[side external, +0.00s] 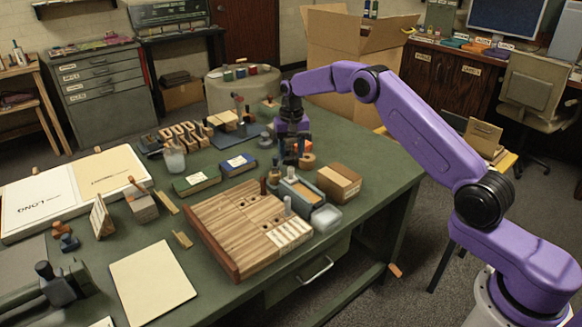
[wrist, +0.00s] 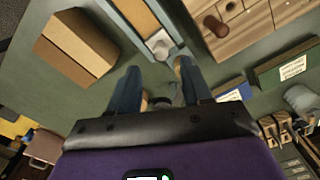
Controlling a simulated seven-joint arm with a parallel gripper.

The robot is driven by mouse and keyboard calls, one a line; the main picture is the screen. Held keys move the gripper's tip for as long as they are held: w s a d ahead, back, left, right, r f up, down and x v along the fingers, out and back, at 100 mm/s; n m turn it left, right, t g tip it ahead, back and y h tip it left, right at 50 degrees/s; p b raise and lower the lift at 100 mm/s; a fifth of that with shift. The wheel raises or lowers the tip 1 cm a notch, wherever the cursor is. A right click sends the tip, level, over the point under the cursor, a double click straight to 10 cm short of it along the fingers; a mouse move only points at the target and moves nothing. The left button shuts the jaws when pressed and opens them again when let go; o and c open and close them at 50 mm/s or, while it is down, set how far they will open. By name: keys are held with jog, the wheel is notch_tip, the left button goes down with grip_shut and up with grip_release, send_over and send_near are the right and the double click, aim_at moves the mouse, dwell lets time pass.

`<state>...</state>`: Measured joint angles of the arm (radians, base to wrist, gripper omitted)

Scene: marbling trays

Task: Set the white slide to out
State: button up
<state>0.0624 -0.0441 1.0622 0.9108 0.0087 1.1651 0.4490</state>
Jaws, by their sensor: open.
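A small white block with a rounded knob, which looks like the white slide (wrist: 160,44), sits at the near end of a blue-grey channel in the wrist view. The channel belongs to a blue-grey and wooden box (side external: 301,193) near the table's right edge in the side view. Which end of its travel the slide is at I cannot tell. My gripper (side external: 291,160) is just behind this box in the side view. In the wrist view its fingers (wrist: 160,82) are spread apart, with the white block just beyond the tips and nothing clearly held.
A brown cardboard box (side external: 339,182) stands right of the channel box. A wooden board with knobs (side external: 232,225) lies to its left, and a clear container (side external: 326,218) in front. Green (side external: 197,181) and blue (side external: 238,165) boxes lie left of my gripper. The table's right edge is close.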

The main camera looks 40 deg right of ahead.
aim_at(291, 175)
notch_tip(291, 175, down, 6)
jog(key=shift+r, duration=0.1)
dwell(0.4)
grip_shut()
